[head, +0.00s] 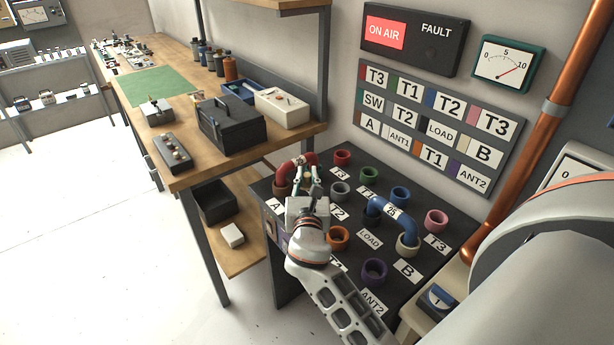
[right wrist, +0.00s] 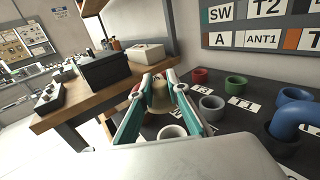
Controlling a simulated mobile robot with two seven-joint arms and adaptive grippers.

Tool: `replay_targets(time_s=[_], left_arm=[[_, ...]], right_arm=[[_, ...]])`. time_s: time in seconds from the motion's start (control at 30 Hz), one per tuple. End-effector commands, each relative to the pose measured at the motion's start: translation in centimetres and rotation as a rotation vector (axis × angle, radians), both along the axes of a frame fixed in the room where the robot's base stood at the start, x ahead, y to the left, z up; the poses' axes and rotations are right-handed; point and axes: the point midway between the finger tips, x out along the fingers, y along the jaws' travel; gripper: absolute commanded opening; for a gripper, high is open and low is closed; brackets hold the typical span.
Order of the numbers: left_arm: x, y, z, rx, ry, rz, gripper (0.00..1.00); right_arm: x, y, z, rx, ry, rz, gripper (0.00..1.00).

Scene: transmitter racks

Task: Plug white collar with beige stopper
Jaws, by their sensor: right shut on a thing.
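My right gripper (head: 308,176) is above the left part of the dark socket board, shut on the beige stopper. In the right wrist view the fingers (right wrist: 160,84) close on the beige stopper (right wrist: 160,98), which is held up in front of the white collar. The white collar (right wrist: 172,131) shows as an open ring low in the right wrist view, partly cut off by my gripper body. My left gripper is not in view.
A red curved link (head: 283,172) stands close beside my gripper. A blue curved link (head: 390,213) bridges collars to the right. Open collars include red (head: 342,158), grey (head: 340,191) and orange (head: 338,238). A workbench (head: 183,176) with a black toolbox (head: 232,124) stands at left.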

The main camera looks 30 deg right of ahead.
Motion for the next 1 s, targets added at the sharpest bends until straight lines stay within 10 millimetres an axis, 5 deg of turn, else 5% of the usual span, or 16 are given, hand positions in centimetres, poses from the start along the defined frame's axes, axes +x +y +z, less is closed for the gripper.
replay_targets(time_s=[0.33, 0.7, 1.0], left_arm=[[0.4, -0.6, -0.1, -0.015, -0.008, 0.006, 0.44], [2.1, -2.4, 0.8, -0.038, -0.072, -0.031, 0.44], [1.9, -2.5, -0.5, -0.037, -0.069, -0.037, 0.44]], right_arm=[[-0.1, 0.1, -0.6, 0.0, 0.0, 0.009, 0.0], [-0.1, 0.1, -3.7, -0.001, 0.001, 0.01, 0.0], [-0.1, 0.1, -5.7, 0.0, 0.0, 0.01, 0.0]])
